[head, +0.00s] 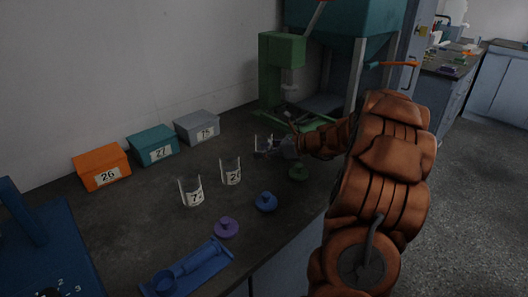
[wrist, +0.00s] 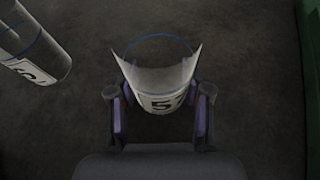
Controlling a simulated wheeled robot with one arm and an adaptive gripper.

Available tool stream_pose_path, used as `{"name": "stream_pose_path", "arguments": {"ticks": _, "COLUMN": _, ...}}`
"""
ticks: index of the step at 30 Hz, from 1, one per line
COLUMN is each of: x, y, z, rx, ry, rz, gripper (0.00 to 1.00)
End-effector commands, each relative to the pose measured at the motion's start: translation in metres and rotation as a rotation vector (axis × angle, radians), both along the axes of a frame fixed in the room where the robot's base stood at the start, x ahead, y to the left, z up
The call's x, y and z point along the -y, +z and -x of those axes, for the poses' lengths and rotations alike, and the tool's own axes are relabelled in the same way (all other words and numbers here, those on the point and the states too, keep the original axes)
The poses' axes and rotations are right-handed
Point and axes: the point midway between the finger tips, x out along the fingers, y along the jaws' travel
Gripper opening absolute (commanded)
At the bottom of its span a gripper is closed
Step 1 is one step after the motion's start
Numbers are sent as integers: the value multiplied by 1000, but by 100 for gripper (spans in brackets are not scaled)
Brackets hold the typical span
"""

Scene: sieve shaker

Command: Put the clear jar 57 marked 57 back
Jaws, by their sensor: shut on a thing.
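The clear jar 57 (wrist: 157,92) is between my gripper's two fingers (wrist: 158,112) in the wrist view. Its white label shows a 5 and part of a 7, and a thin blue curve shows at its far rim. In the head view the jar (head: 262,143) is upright at my gripper (head: 276,147), partly hidden by the fingers. My gripper is shut on it. I cannot tell whether its base touches the bench.
Two clear jars (head: 191,191) (head: 231,171) stand to the left. Orange (head: 102,168), teal (head: 153,146) and grey (head: 197,127) numbered boxes line the wall. Purple (head: 227,228), blue (head: 266,202) and green (head: 298,172) lids lie in front. A green machine (head: 281,55) stands behind.

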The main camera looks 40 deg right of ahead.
Motion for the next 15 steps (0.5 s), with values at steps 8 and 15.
{"name": "stream_pose_path", "arguments": {"ticks": 8, "x": 0, "y": -1, "z": 0, "rx": 2, "ry": -1, "rz": 1, "gripper": 2}}
{"name": "stream_pose_path", "arguments": {"ticks": 15, "x": 0, "y": -3, "z": 0, "rx": 1, "ry": -1, "rz": 1, "gripper": 62}}
